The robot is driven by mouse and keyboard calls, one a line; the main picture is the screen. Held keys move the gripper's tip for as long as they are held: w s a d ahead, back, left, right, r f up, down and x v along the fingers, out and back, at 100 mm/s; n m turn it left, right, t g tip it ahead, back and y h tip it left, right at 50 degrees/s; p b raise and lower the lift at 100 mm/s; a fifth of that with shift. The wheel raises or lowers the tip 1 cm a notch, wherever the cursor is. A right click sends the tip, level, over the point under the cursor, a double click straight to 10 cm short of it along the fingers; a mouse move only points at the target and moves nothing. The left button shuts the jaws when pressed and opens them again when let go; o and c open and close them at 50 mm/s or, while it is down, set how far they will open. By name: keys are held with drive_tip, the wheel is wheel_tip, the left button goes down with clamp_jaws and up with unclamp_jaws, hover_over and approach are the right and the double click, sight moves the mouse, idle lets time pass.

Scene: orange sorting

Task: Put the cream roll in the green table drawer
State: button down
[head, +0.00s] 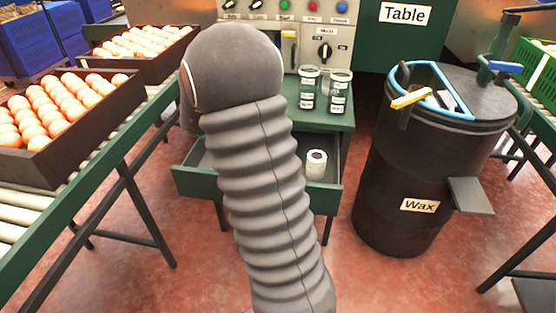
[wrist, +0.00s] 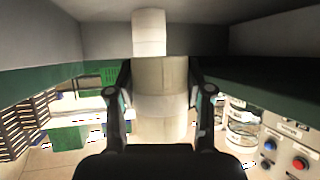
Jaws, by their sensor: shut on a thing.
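My gripper (wrist: 160,100) is shut on a cream roll (wrist: 161,75), with a dark finger against each side of it. In the head view my grey arm hides the gripper and the held roll. The green table drawer (head: 258,192) is pulled out below the tabletop. Its grey inside fills the top of the wrist view, close beyond the held roll. A white roll (head: 316,163) stands upright in the drawer's right part. In the wrist view a narrower white cylinder (wrist: 149,35) shows past the held roll; I cannot tell whether they touch.
Two labelled jars (head: 324,92) stand on the green tabletop before a button panel (head: 312,22). The black Wax barrel (head: 423,180) is close to the drawer's right. A conveyor with crates of round orange-brown items (head: 50,105) runs along the left. Red floor lies between.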

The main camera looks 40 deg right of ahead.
drive_tip(key=shift+f+b, duration=0.3)
drive_tip(key=shift+f, duration=1.65)
drive_tip(key=shift+f+p, duration=0.3)
drive_tip(key=shift+f, duration=0.3)
drive_tip(key=c, duration=0.5)
unclamp_jaws()
drive_tip(key=shift+o, duration=0.2)
drive_tip(key=shift+s+f, duration=0.1)
